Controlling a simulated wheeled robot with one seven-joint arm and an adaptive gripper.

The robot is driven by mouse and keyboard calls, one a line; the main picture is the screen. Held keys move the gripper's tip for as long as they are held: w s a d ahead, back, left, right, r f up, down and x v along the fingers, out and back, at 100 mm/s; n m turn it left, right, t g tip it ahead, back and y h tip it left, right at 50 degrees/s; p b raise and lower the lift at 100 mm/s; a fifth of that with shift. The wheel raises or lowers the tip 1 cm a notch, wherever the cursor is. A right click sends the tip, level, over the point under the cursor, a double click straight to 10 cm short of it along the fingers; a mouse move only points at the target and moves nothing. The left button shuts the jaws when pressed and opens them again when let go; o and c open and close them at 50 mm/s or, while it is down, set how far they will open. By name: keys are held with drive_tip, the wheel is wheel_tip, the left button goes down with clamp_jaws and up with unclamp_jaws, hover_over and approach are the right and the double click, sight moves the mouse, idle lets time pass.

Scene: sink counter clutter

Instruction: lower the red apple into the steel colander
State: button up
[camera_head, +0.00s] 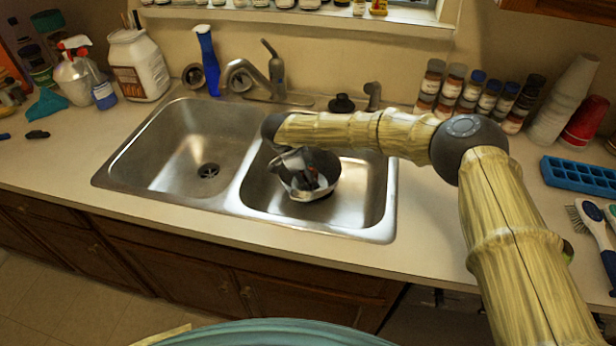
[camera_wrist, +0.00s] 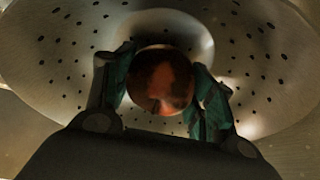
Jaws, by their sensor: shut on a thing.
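The steel colander (camera_head: 328,182) stands in the right sink basin. In the wrist view its pierced inner wall (camera_wrist: 60,50) surrounds my gripper. My gripper (camera_head: 310,182) reaches down into the colander from above. In the wrist view my gripper (camera_wrist: 162,85) is shut on the red apple (camera_wrist: 160,80), with a finger on each side. The apple looks dark red and brownish. In the head view the apple is mostly hidden by my gripper. I cannot tell whether the apple touches the colander's bottom.
The left sink basin (camera_head: 190,150) is empty. A faucet (camera_head: 270,75) stands behind the sink.

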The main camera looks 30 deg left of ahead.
drive_tip(key=o, duration=1.2)
drive_tip(key=shift+r, duration=0.15)
drive_tip(key=v, duration=1.1)
drive_tip(key=shift+r, duration=0.35)
